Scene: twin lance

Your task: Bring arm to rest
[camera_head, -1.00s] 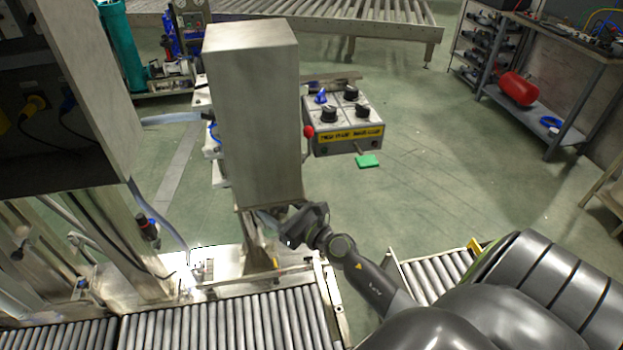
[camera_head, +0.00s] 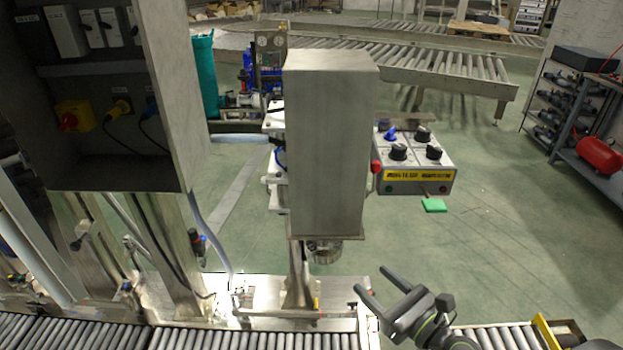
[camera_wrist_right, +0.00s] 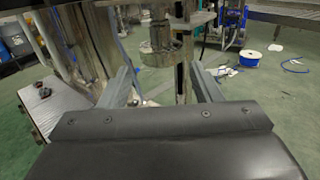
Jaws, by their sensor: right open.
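My right gripper (camera_head: 381,292) is at the lower right of the head view, right of the metal column box (camera_head: 325,145) and above the machine's front edge. Its two dark fingers are apart with nothing between them. In the right wrist view the fingers (camera_wrist_right: 160,85) also stand apart, with machine parts showing beyond the gap. My left arm and gripper are in neither view.
A roller conveyor (camera_head: 240,340) runs along the bottom. A control box (camera_head: 415,165) with black knobs and a red knob stands right of the column box. An open electrical cabinet (camera_head: 100,100) is at left.

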